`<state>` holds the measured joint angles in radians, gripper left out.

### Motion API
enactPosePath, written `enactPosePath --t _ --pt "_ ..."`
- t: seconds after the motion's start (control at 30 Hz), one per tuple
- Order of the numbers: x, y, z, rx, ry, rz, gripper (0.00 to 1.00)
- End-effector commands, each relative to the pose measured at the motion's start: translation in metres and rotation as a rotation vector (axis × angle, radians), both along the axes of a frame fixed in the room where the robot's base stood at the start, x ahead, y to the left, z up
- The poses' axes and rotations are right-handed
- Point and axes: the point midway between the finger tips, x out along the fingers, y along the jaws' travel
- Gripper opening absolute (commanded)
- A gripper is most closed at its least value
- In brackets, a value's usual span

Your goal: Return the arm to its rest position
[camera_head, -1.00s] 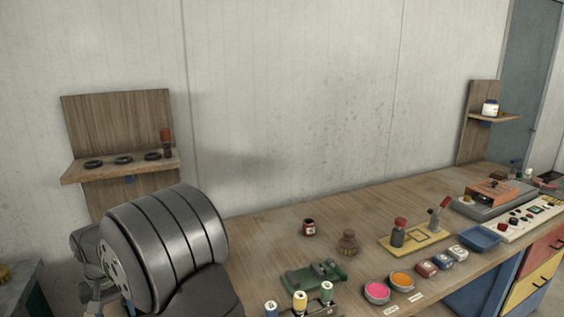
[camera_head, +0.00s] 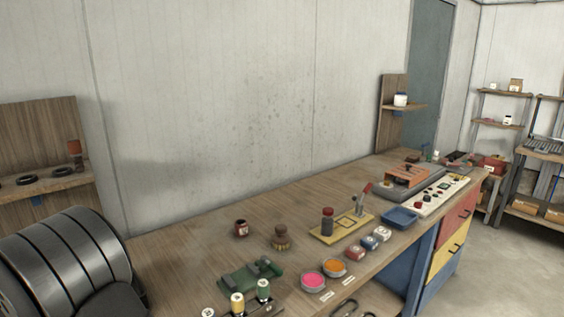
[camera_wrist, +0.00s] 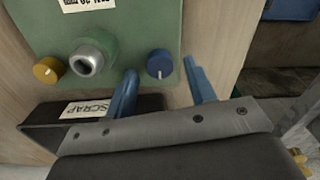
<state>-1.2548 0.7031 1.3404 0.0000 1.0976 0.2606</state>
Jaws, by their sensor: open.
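My gripper (camera_wrist: 161,84) shows in the wrist view, its two blue fingers standing apart with nothing between them. It is in front of a wooden surface (camera_wrist: 213,30) and a green panel (camera_wrist: 125,25). The panel carries a yellow knob (camera_wrist: 47,70), a round metal fitting (camera_wrist: 92,52) and a blue knob (camera_wrist: 160,63). The left finger overlaps a black bin (camera_wrist: 145,103) labelled SCRAP. Whether the fingers touch anything cannot be told. My gripper does not show in the head view.
In the head view a large dark ribbed drum (camera_head: 75,262) fills the lower left. The long bench (camera_head: 190,245) holds a green fixture (camera_head: 250,278), pink (camera_head: 312,280) and orange (camera_head: 334,266) dishes, a yellow-based press (camera_head: 340,228) and a blue tray (camera_head: 399,218). Bare floor (camera_head: 505,260) lies right.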

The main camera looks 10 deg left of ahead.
Motion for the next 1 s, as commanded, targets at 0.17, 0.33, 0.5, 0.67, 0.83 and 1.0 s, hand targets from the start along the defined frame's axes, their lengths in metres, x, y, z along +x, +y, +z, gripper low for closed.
enactPosePath --t 0.17,0.33,0.5,0.67,0.83,1.0 --pt "0.0 0.001 0.032 0.005 -0.002 0.0 0.5" --pt "0.0 0.001 0.066 0.004 -0.001 0.0 0.5" --pt "0.0 0.001 0.1 0.004 -0.001 -0.001 0.5" --pt "0.0 0.001 0.133 0.005 -0.002 -0.001 0.5" --pt "0.0 0.0 0.166 0.005 -0.002 -0.001 0.5" --pt "0.0 -0.001 0.127 -0.004 0.001 -0.001 0.5"
